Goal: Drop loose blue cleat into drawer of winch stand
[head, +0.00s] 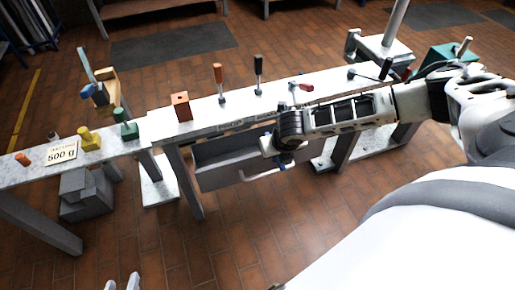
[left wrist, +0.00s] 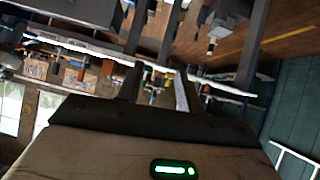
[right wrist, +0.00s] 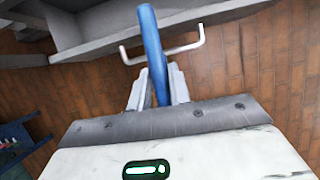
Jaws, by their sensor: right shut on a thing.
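The blue cleat (right wrist: 153,50) is a long bar between my right gripper's fingers (right wrist: 155,88). In the head view only a bit of blue (head: 287,160) shows below my right gripper (head: 276,148), which is at the right end of the drawer. The grey drawer (head: 235,170) sits under the winch stand's pale top (head: 235,110), with a white bar handle (head: 262,175) in front. In the right wrist view the cleat crosses in front of the handle (right wrist: 190,47). My left gripper (head: 122,283) is empty and open at the bottom edge, far from the drawer; its fingers (left wrist: 158,85) stand apart.
On the stand are an orange block (head: 181,106), an orange-handled lever (head: 219,82), a black-handled one (head: 259,75) and a red-handled one (head: 303,86). The left bench holds a "500 g" sign (head: 62,152), a yellow piece (head: 89,139) and a green piece (head: 126,127). Front floor is clear.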

